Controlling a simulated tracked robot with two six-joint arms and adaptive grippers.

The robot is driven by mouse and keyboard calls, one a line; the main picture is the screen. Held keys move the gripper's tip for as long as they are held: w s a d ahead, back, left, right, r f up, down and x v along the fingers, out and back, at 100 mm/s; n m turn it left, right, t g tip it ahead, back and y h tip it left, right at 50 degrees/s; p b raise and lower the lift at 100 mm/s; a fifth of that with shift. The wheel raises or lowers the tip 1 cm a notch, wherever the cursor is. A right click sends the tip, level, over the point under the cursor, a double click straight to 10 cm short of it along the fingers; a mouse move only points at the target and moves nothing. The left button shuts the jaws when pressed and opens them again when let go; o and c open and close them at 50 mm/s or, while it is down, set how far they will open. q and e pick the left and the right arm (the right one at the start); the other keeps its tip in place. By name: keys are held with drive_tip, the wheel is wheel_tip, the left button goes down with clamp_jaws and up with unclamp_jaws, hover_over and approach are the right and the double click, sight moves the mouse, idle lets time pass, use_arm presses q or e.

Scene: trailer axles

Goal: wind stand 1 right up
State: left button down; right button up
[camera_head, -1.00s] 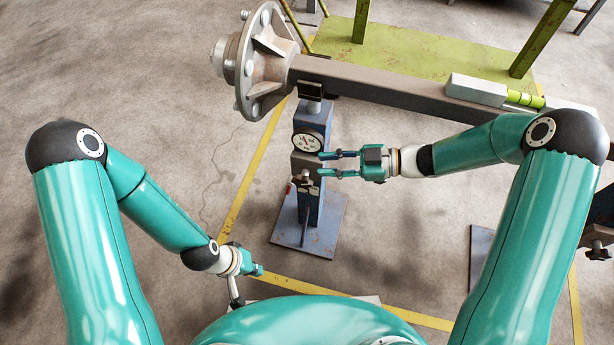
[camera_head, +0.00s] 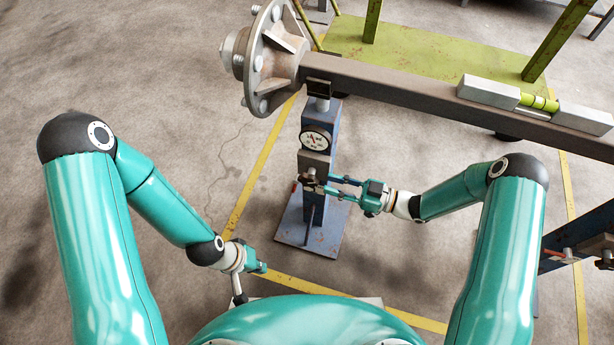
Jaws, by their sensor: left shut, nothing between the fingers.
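A blue-grey stand (camera_head: 314,165) with a round dial gauge (camera_head: 315,139) holds up the left part of the axle beam (camera_head: 420,96). No number is readable on it. A small dark crank (camera_head: 308,180) with a reddish tip sits on its front, below the dial. My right gripper (camera_head: 328,184) reaches in from the right, with its fingertips at the crank. Its fingers look slightly apart, but I cannot tell whether they grip the crank handle. My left gripper (camera_head: 262,268) is shut and empty, low and left of the stand's base plate (camera_head: 290,235).
A wheel hub (camera_head: 270,55) caps the beam's left end. A spirit level (camera_head: 535,102) lies on the beam at the right. Part of another stand (camera_head: 580,248) shows at the right edge. A green frame (camera_head: 430,52) is behind. Yellow lines mark the floor.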

sight(318, 180)
drive_tip(key=x, duration=0.7)
drive_tip(key=shift+a, duration=0.1)
clamp_jaws()
